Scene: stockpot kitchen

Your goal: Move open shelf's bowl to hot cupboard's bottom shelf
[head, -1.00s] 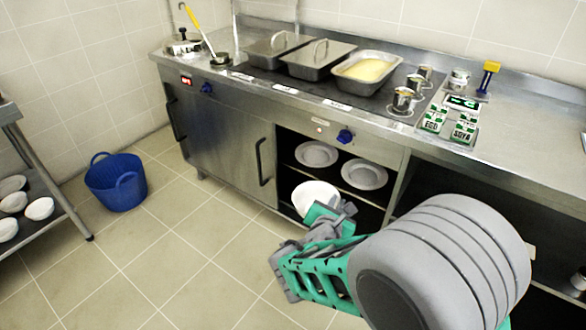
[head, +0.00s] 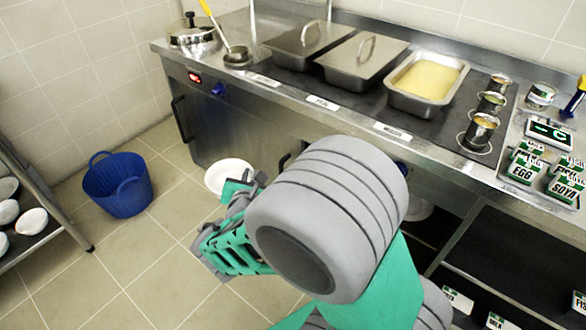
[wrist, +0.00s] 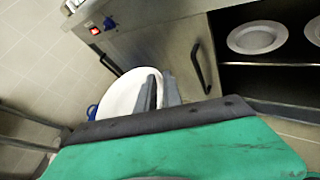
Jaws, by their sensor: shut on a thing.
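A white bowl (head: 221,178) is in my gripper (head: 243,187), above the floor in front of the counter's closed steel door (head: 222,128). In the wrist view the bowl (wrist: 118,95) lies between the grey fingers (wrist: 160,90), which are shut on its rim. The open cupboard compartment shows in the wrist view, with pale plates (wrist: 257,38) on its shelf (wrist: 285,78). In the head view my arm hides most of that compartment. The open shelf (head: 52,252) at the left edge holds several white bowls (head: 31,222).
A blue bucket (head: 118,188) stands on the floor left of my gripper. The counter carries lidded steel pans (head: 308,45), an uncovered yellow-filled pan (head: 428,78) and open tins (head: 481,132). A door handle (wrist: 202,65) sticks out beside the opening. Floor between bucket and counter is clear.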

